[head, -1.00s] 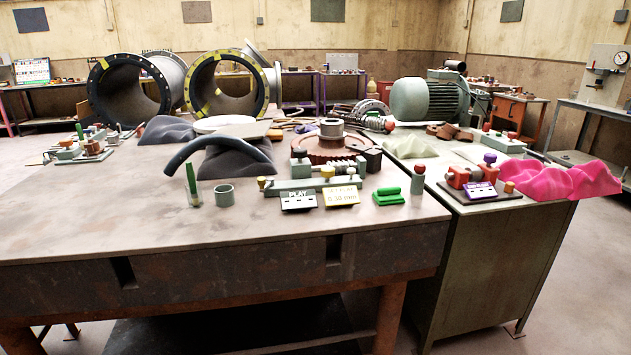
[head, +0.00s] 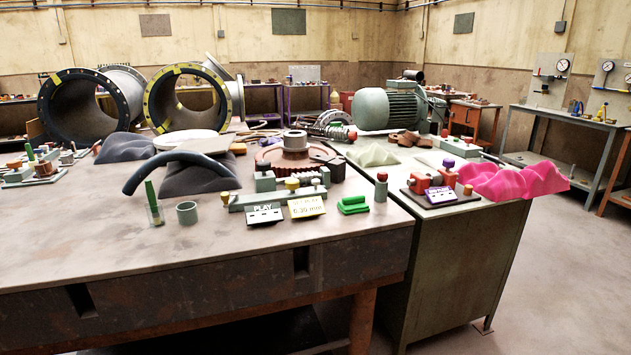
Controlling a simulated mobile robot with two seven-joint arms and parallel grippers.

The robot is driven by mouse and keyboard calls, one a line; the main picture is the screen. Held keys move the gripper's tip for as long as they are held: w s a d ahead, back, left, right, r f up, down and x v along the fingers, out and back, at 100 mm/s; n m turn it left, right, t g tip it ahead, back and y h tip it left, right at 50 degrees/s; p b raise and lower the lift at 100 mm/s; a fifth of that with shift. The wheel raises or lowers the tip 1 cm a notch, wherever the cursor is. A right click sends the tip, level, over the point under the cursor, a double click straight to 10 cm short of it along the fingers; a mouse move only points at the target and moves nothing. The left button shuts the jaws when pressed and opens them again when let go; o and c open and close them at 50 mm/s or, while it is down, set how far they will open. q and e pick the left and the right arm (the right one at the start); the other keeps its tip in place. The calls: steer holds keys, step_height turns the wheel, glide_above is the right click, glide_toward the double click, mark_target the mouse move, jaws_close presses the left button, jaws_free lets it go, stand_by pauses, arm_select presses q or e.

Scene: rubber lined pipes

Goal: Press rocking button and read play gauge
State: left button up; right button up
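A black-and-white display marked PLAY (head: 265,215) stands at the front of a grey-green fixture (head: 258,198) on the near table. Beside it, touching or nearly so, is a tilted yellow card (head: 307,207) with a reading ending in mm, too small to read surely. A grey-green cylinder with a red top (head: 381,187) stands to the right. I cannot tell which of these is the rocking button. Neither of my grippers is in view.
A dark curved hose (head: 177,160) arches over a dark mound, with a green stick in a clear holder (head: 154,205) and a grey cup (head: 187,213) in front. A green block (head: 353,205) lies right of the card. A second cabinet (head: 455,260) adjoins at right. The front tabletop is clear.

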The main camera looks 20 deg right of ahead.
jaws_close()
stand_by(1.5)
